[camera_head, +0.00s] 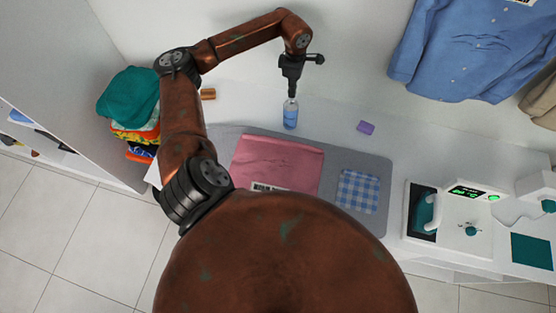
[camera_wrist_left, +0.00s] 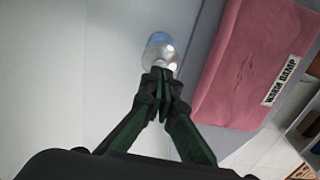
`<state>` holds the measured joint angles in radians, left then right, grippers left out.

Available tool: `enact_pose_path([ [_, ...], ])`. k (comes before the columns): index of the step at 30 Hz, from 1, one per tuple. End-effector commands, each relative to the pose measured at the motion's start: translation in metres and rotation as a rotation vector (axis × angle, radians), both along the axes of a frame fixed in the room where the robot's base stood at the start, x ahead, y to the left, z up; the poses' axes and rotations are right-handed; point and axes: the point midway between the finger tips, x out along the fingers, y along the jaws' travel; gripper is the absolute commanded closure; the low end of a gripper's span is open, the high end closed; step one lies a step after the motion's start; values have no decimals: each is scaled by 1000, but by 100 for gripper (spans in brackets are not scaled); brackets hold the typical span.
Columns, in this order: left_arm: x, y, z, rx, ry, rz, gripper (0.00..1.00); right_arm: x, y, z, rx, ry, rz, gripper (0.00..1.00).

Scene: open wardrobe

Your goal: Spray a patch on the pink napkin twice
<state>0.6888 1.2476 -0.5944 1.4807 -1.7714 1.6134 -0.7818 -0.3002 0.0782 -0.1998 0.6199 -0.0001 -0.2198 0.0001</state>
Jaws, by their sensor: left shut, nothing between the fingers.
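The pink napkin (camera_head: 279,163) lies folded flat on a grey mat (camera_head: 350,150), with a white label at its front edge. It also shows in the left wrist view (camera_wrist_left: 240,65), where the label reads "WARM DAMP". A small clear bottle with blue on it (camera_head: 290,115) stands just behind the napkin; it shows in the left wrist view (camera_wrist_left: 161,50) too. My left gripper (camera_head: 292,93) points down at the top of the bottle. Its fingers (camera_wrist_left: 164,85) are shut together with nothing between them, and they hide the bottle's near part. My right gripper is not in view.
A blue checked cloth (camera_head: 358,191) lies on the mat right of the napkin. A purple block (camera_head: 366,127) and a brown block (camera_head: 208,94) lie on the white surface. Folded clothes (camera_head: 130,105) are stacked at left. A white machine (camera_head: 462,220) stands at right; shirts (camera_head: 467,50) hang behind.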

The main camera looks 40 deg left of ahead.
Motion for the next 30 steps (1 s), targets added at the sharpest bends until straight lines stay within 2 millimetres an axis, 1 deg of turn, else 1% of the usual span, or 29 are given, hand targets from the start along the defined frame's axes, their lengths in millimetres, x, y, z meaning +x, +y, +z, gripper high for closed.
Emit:
enact_pose_path([
  [13, 0, 0, -3, 0, 0, 0, 100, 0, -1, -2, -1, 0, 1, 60],
  [30, 0, 0, -25, 1, 0, 0, 100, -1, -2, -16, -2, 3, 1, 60],
])
